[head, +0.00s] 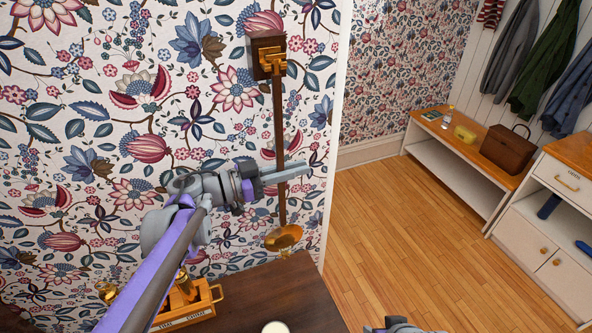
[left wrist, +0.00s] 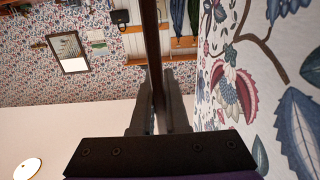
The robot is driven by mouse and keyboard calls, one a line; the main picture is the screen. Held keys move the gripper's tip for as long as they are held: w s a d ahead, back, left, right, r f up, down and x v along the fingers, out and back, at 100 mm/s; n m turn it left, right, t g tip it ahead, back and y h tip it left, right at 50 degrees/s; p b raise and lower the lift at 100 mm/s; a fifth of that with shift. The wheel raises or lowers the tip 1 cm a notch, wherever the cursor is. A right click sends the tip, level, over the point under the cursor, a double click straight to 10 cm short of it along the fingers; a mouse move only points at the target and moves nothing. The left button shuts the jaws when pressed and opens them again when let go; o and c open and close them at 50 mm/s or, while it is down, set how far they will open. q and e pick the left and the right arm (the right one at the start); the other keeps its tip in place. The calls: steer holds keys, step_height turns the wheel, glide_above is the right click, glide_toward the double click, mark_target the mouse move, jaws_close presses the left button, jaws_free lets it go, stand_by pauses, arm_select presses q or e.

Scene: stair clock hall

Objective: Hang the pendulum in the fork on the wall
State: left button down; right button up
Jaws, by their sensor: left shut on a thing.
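The pendulum has a long dark wooden rod (head: 279,130) and a round brass bob (head: 284,237) at its lower end. It hangs nearly upright in front of the papered wall. The brass fork (head: 272,62) sticks out from a dark wooden block (head: 259,47) on the wall. The rod's top end is at the fork; I cannot tell whether it rests in it. My left gripper (head: 303,177) is shut on the rod below its middle. The left wrist view shows the rod (left wrist: 151,45) between the fingers (left wrist: 160,112). A part of my right gripper (head: 403,328) shows at the bottom edge.
A dark table top (head: 262,290) lies below the bob. On it stands a wooden caddy (head: 190,315) with brass pieces, and a pale round thing (head: 275,327) at the bottom edge. A bench (head: 455,152) and cabinet (head: 565,205) stand right. The floor between is clear.

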arm_select(q)
steer(key=shift+w+a, duration=0.25)
steer(key=shift+w, duration=0.35)
steer(key=shift+f+b, duration=0.45)
steer(key=shift+f, duration=0.05)
stand_by(0.6)
steer(key=c, duration=0.8)
jaws_free()
steer(key=shift+c, duration=0.2)
steer(key=shift+a, duration=0.1)
